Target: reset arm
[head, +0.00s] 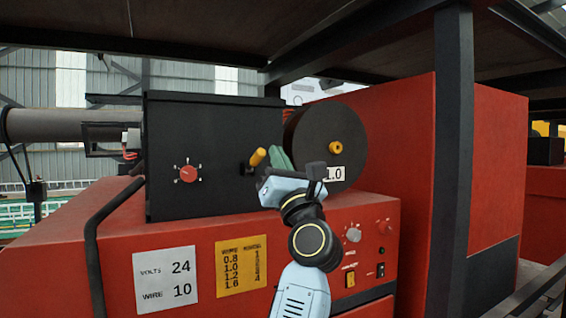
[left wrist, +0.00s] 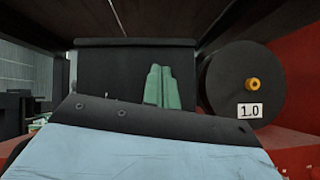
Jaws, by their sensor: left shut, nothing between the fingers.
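My left gripper (head: 280,160) is raised in front of the red machine, between the black box and the wire spool. Its green fingers are together with nothing between them. In the left wrist view the green fingers (left wrist: 157,87) stand side by side in front of the black box. My left arm comes up from the bottom of the head view. My right gripper does not show in either view.
The red machine (head: 120,235) carries a black box (head: 215,140) with a red knob (head: 188,174), a yellow-tipped lever (head: 257,157) and a black spool (head: 310,135) labelled 1.0. A dark post (head: 455,150) stands at right. Dark beams cross overhead.

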